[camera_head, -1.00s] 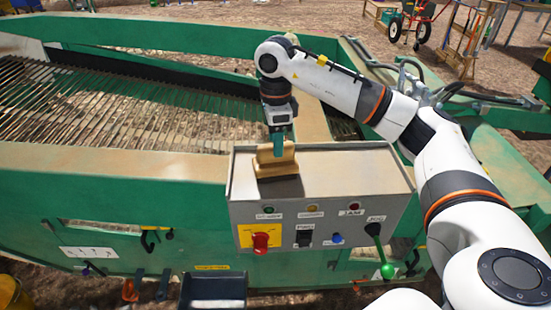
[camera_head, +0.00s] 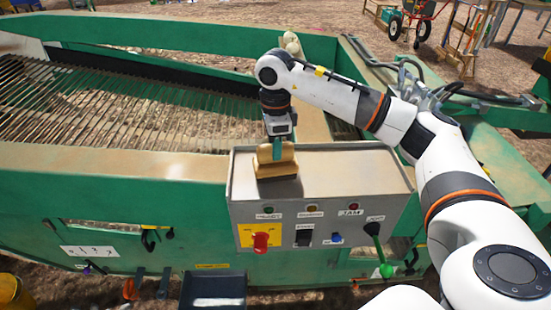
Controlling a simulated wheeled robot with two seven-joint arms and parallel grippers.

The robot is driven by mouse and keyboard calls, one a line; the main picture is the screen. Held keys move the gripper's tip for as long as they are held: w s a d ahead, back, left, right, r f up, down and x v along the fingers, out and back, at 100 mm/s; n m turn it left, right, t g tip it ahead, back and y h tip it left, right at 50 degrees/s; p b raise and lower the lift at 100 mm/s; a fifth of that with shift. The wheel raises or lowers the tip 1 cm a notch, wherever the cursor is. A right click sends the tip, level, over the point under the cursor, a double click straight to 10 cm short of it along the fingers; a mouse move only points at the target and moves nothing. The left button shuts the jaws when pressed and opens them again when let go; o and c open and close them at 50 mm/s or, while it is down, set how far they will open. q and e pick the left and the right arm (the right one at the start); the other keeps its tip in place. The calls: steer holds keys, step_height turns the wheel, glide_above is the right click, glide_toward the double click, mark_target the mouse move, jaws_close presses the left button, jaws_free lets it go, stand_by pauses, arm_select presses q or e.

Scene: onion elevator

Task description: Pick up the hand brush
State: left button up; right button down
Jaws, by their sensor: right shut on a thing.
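The hand brush (camera_head: 275,165) is a tan, wooden-looking block on the left end of the grey control box's top (camera_head: 345,165). My right gripper (camera_head: 277,150) comes down on it from above and is shut on its upper part. The brush looks level; I cannot tell whether its underside touches the box top or is slightly above it. The fingertips are partly hidden by the brush and the gripper body. My left gripper is not in view.
The box front carries a red switch (camera_head: 261,242), lamps and a green-knobbed lever (camera_head: 386,270). The green machine frame (camera_head: 100,205) and its rod conveyor (camera_head: 120,105) lie behind and left. The box top right of the brush is clear. A dark tray (camera_head: 213,288) hangs below.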

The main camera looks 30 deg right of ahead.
steer(key=shift+r, duration=0.1)
steer(key=shift+r, duration=0.35)
step_height(320, 180, up, 8)
steer(key=shift+r+b, duration=0.1)
steer(key=shift+b, duration=0.75)
steer(key=shift+r, duration=0.5)
steer(key=c, duration=1.9)
jaws_free()
steer(key=shift+c, duration=0.9)
steer(key=shift+f, duration=0.1)
